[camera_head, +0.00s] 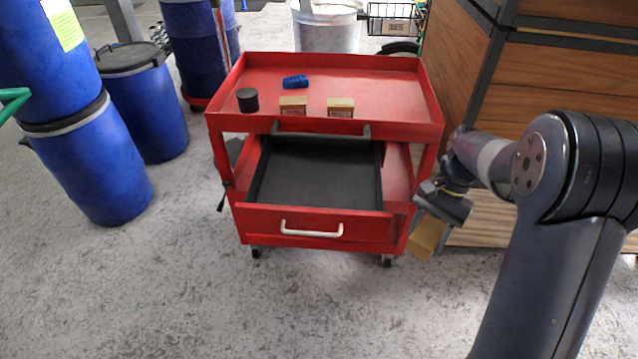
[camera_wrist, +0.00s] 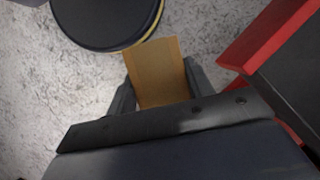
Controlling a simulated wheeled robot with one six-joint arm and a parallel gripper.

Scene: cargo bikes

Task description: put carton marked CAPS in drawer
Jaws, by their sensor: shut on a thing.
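My gripper (camera_wrist: 160,88) is shut on a tan carton (camera_wrist: 158,68), which also shows in the head view (camera_head: 427,238) hanging below the jaws. The carton is in the air at the right side of the red cart, outside it. No marking on it can be read from here. The drawer (camera_head: 318,170) of the red cart is pulled open and has a dark, empty-looking floor. Its front panel carries a white handle (camera_head: 312,231). In the wrist view the red cart edge (camera_wrist: 268,38) lies to the right of the carton.
Two small cartons (camera_head: 293,105) (camera_head: 340,107), a black cylinder (camera_head: 247,100) and a blue ribbed part (camera_head: 295,82) sit on the cart's top tray (camera_head: 390,90). Blue drums (camera_head: 90,165) stand at left. A wooden cabinet (camera_head: 560,85) stands close at right. The floor in front is clear.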

